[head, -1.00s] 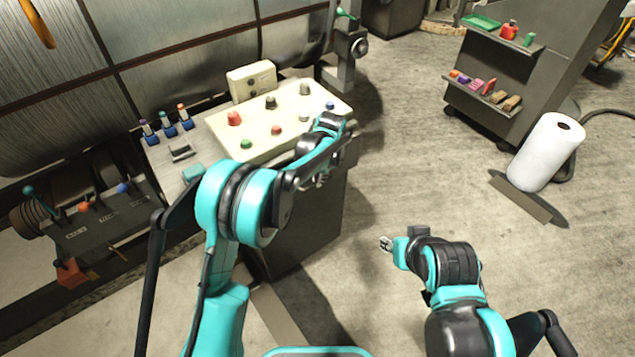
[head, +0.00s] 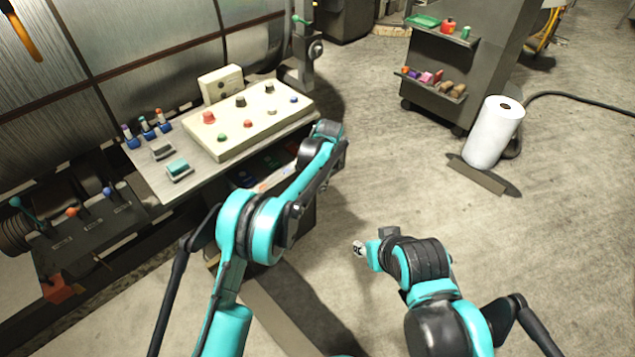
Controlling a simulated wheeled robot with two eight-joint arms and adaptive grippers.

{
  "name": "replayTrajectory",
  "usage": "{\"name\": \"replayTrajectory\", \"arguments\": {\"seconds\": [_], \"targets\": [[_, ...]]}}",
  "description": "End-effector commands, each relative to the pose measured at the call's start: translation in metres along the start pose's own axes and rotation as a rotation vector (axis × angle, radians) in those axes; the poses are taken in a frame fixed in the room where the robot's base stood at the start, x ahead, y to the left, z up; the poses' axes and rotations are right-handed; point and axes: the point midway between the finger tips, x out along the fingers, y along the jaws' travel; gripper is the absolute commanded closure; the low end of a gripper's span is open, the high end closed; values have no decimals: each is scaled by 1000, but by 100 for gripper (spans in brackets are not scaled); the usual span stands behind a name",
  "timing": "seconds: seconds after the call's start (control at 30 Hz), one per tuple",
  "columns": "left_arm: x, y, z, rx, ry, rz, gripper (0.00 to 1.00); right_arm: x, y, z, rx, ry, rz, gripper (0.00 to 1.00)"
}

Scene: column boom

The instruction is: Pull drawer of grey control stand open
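The grey control stand (head: 150,182) stands at left centre under a sloped cream panel with several knobs. Below its top's front edge, the stand's drawer (head: 262,184) shows as an open space with small blue, green and red items inside. Its front and handle are mostly hidden by my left arm, so I cannot tell how far out it is. My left arm crosses in front of the drawer; its gripper is hidden behind the forearm. My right gripper (head: 358,248) is open and empty over bare floor, to the right of the stand and apart from it.
A lever console (head: 85,225) is at the lower left. A dark cart (head: 465,60) with shelves of small items stands at the upper right. A white roll (head: 493,135) stands on the floor near it.

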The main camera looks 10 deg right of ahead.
Motion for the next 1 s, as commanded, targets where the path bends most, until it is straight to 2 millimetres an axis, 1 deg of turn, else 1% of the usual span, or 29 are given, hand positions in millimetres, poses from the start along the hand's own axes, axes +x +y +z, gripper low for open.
{"name": "replayTrajectory", "arguments": {"seconds": [0.07,0.17,0.27,0.5,0.6,0.7,0.83,1.0], "targets": [[-1,1,0,1,0,0,69,0,0,0,0,0,0,60],[-9,0,-1,1,1,0,69,0,0,0,0,0,0,60],[-25,0,-1,0,1,0,69,0,0,0,0,0,0,60],[-78,-1,-4,0,1,1,69,0,0,0,0,0,0,60],[-96,-2,-5,-1,1,1,69,0,0,0,0,0,0,60],[-110,-2,-5,-2,2,1,69,0,0,0,0,0,0,60],[-118,-3,-6,-3,2,1,69,0,0,0,0,0,0,60],[-120,-3,-6,-3,2,1,69,0,0,0,0,0,0,60]]}}
